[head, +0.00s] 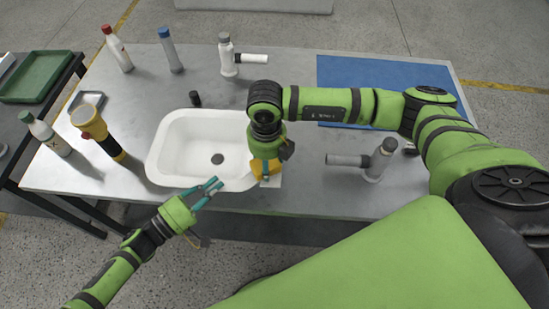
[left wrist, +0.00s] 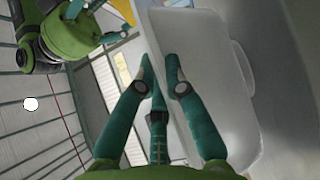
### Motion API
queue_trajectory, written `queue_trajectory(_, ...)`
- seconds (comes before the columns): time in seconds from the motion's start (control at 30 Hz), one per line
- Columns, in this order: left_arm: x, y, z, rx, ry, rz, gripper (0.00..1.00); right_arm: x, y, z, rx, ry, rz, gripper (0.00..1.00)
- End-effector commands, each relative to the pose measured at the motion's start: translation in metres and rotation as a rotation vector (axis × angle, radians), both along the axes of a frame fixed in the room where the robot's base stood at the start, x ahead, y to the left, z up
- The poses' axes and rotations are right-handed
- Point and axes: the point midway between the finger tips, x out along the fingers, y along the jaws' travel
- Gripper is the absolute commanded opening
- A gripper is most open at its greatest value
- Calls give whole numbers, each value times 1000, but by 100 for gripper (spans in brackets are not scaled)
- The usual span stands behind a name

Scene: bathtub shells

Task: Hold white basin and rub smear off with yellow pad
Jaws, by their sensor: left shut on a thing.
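The white basin (head: 172,150) sits on the grey table's front half; its pale wall fills the right of the left wrist view (left wrist: 215,70). My left gripper (head: 218,183) is shut on the basin's front rim; its fingers also show in the left wrist view (left wrist: 160,75). My right gripper (head: 265,172) is at the basin's right front corner, shut on the yellow pad (head: 270,166). The pad also shows at the top of the left wrist view (left wrist: 124,9). I see no smear; my right arm and gripper hide part of the basin's right side.
A yellow-black flashlight (head: 107,142) and a small dark cap (head: 195,99) stand near the basin. Several bottles are at the left and back. A blue mat (head: 350,75) lies at back right.

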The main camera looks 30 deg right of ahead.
Motion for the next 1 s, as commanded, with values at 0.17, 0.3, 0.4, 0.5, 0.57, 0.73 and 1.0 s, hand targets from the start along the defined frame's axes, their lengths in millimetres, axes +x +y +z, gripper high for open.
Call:
queue_trajectory(0.17,0,0,0,-1,1,0,0,8,15,0,2,1,1,30)
queue_trajectory(0.3,0,0,0,-1,1,1,0,0,-1,0,-1,1,-1,30)
queue_trajectory(0.4,0,0,0,-1,1,1,0,-4,-9,-1,-1,1,-1,30)
queue_trajectory(0.5,0,0,0,-1,1,1,0,-9,-17,-1,-1,1,-1,30)
queue_trajectory(0.57,0,0,0,-1,1,1,0,-12,-21,0,-2,1,-1,30)
queue_trajectory(0.73,0,0,0,-1,1,0,0,-10,-19,24,0,-3,1,30)
queue_trajectory(1.0,0,0,0,0,1,1,0,-10,-19,48,0,-2,1,30)
